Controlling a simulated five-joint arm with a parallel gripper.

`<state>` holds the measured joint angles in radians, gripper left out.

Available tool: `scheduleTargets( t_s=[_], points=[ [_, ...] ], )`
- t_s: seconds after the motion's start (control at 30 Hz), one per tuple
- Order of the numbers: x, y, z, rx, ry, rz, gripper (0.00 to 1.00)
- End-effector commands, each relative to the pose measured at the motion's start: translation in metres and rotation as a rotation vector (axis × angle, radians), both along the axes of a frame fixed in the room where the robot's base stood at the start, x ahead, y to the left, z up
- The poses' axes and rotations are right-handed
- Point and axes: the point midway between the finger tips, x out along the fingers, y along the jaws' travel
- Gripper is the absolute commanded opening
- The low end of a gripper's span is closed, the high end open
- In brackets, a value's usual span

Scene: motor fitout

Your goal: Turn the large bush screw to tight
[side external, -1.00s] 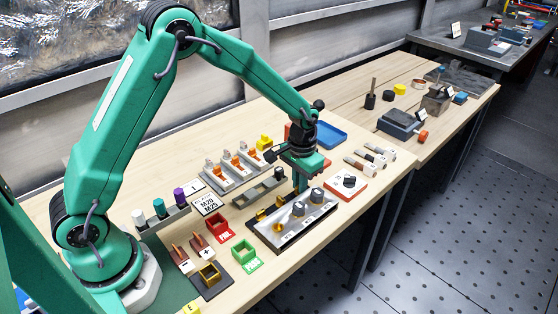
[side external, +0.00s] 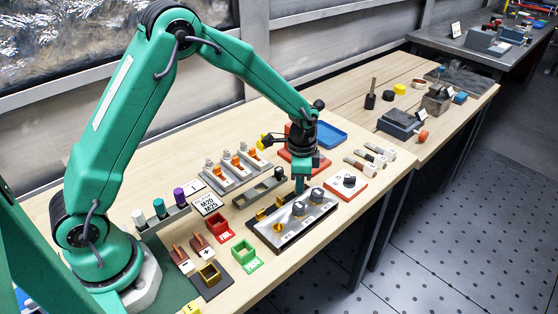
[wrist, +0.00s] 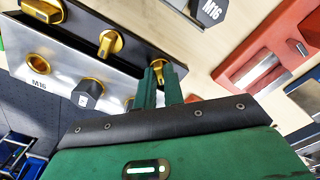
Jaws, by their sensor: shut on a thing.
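A brass screw with a flat grip, which I take to be the large bush screw (wrist: 170,73), stands at the end of a row on the fitting plate (side external: 294,236). My gripper (wrist: 157,78) points down with its two green fingers closed around this screw's grip, hiding part of it. In the side view my gripper (side external: 299,190) is at the plate's back edge and the screw is hidden. Two similar brass screws show in the wrist view, one in the middle of the row (wrist: 110,42) and one at the top left (wrist: 42,11).
Beside the screws, the plate carries an open brass bush (wrist: 39,63) marked M16 and a dark hexagonal plug (wrist: 89,90). Grey plugs (side external: 317,195) stand close to my gripper. A red block with a dark knob (side external: 348,181) lies right; a grey tray (side external: 258,187) lies left.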

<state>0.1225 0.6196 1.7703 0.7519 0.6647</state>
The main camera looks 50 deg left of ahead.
Motion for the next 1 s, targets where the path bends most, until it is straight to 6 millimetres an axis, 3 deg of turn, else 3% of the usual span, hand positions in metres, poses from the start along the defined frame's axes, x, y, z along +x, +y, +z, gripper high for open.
scheduleTargets(
  t_s=[0.6, 1.0],
  points=[
    [0.0002, 0.0001, 0.0013, 0.000, -0.001, -0.567, 0.00],
    [0.0003, 0.0000, 0.0014, 0.000, -0.001, -0.765, 0.00]
  ],
)
